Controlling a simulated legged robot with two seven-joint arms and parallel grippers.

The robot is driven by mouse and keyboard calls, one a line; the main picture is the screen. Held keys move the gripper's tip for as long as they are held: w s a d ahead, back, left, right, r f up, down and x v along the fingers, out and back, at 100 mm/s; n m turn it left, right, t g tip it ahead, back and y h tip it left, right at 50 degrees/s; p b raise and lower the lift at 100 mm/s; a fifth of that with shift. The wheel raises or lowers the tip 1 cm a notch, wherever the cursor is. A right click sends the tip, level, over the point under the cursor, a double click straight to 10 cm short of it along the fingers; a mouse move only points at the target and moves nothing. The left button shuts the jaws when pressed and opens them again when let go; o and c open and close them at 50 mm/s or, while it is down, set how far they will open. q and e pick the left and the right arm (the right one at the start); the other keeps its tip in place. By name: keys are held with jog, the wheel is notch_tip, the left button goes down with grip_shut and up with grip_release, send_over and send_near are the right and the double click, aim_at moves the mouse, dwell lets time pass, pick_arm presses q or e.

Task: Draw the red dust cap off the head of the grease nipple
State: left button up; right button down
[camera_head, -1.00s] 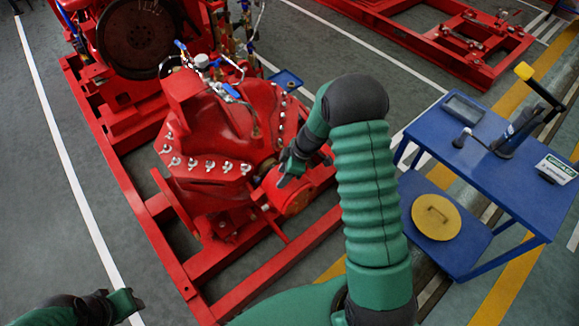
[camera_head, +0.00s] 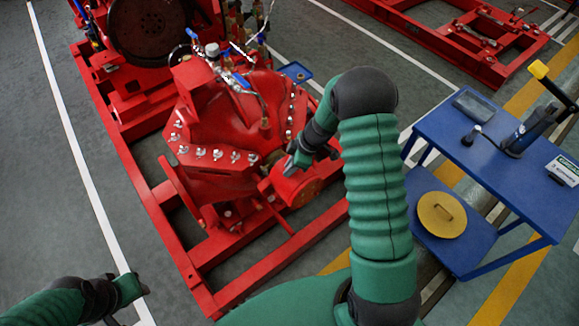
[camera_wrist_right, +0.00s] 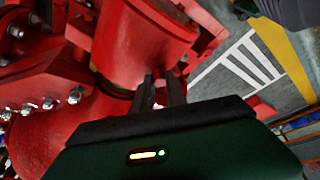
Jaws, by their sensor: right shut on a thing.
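My right gripper (camera_head: 291,168) is at the red pump's near right end, beside a round red housing (camera_head: 302,188). In the right wrist view its two dark fingers (camera_wrist_right: 161,91) stand close together in front of the red casing (camera_wrist_right: 140,45), with a narrow gap between them. The grease nipple is not discernible in either view. My left gripper (camera_head: 134,288) is low at the left, away from the pump, and its jaws are unclear.
The red pump body (camera_head: 225,120) with several silver wing nuts sits on a red base frame (camera_head: 165,220). A blue trolley (camera_head: 480,165) stands at the right, with a yellow lidded disc (camera_head: 441,214) on its lower shelf. Open grey floor lies to the left.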

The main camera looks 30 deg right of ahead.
jog(key=shift+r, duration=0.1)
jog(key=shift+r+p, duration=0.65)
jog(key=shift+r, duration=0.8)
jog(key=shift+r+p, duration=1.45)
jog(key=shift+r, duration=1.15)
